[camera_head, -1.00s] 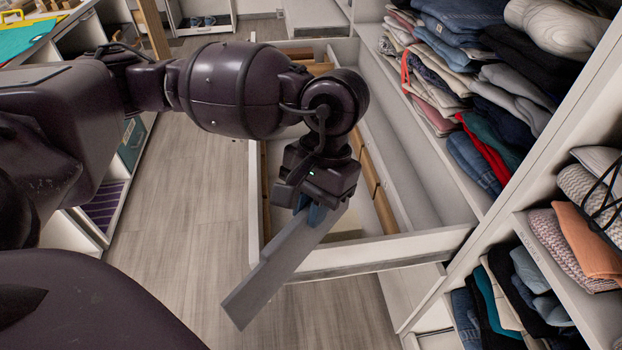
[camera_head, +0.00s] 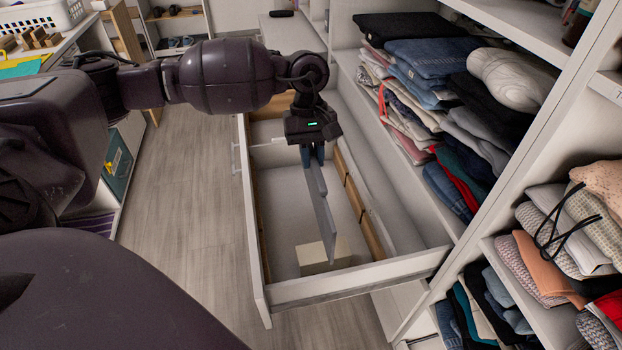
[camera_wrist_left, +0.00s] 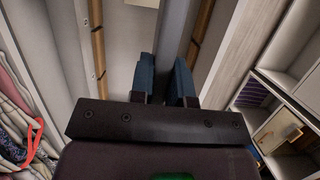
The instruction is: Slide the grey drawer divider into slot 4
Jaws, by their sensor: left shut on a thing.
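The grey drawer divider (camera_head: 320,208) is a thin flat panel held upright on edge over the open drawer in the head view. My left gripper (camera_head: 313,155) is shut on its upper far part, with blue fingertips on either side. In the left wrist view the divider (camera_wrist_left: 176,32) runs away between the fingers (camera_wrist_left: 167,80). The white drawer (camera_head: 350,285) is pulled out, with wooden slotted strips (camera_head: 362,206) along its sides. I cannot tell which slot is number 4, or whether the divider touches a strip. My right gripper is not in view.
A pale block (camera_head: 322,256) lies on the drawer floor near its front end. Shelves with folded clothes (camera_head: 430,90) stand close on the right. The wooden floor (camera_head: 185,210) is clear on the left.

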